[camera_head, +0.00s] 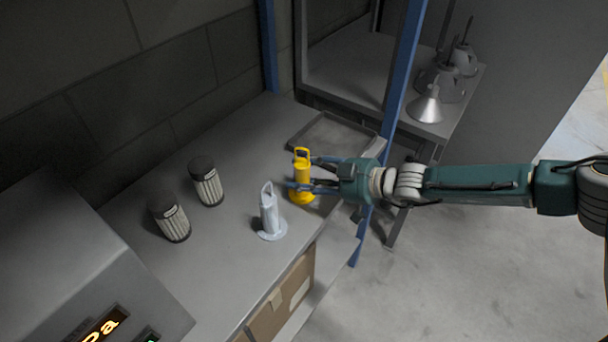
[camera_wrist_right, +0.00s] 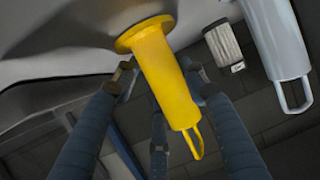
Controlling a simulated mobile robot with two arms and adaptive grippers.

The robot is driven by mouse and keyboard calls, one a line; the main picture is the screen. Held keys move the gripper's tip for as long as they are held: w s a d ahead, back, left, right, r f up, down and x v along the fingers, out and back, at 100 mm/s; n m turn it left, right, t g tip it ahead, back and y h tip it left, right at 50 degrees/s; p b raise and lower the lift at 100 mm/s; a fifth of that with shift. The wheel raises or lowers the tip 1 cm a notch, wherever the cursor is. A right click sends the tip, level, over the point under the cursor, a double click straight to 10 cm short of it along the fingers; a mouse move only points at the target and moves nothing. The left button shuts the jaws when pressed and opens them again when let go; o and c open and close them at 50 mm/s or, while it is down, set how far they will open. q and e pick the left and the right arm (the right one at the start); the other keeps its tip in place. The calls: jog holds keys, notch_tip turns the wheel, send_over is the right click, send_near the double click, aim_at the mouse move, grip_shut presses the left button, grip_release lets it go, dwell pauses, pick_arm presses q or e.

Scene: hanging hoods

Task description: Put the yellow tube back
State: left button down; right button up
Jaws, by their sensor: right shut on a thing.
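The yellow tube (camera_head: 303,181) stands upright on the grey shelf, with a round flange at its base and a loop handle on top. My right gripper (camera_head: 308,178) reaches in from the right, with its fingers around the tube's body. In the right wrist view the yellow tube (camera_wrist_right: 166,75) appears upside down between the fingers of my right gripper (camera_wrist_right: 160,85), which is shut on it. Its base appears to rest on the shelf surface. My left gripper is in neither view.
A pale grey tube (camera_head: 269,212) of the same shape stands left of the yellow one. Two ribbed dark-capped cylinders (camera_head: 207,184) (camera_head: 172,221) stand farther left. A shallow grey tray (camera_head: 330,136) lies behind. A blue post (camera_head: 402,70) rises near my right arm. Metal hoods (camera_head: 427,104) stand on another table.

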jog(key=o, duration=0.9)
jog(key=shift+f, duration=0.15)
jog(key=o, duration=0.4)
jog(key=shift+d+r, duration=0.15)
jog(key=shift+r, duration=0.1)
jog(key=b+v, duration=0.1)
jog(key=v, duration=1)
jog(key=shift+s+d+r, duration=0.15)
jog(key=shift+s+d, duration=0.05)
jog(key=shift+d, duration=0.05)
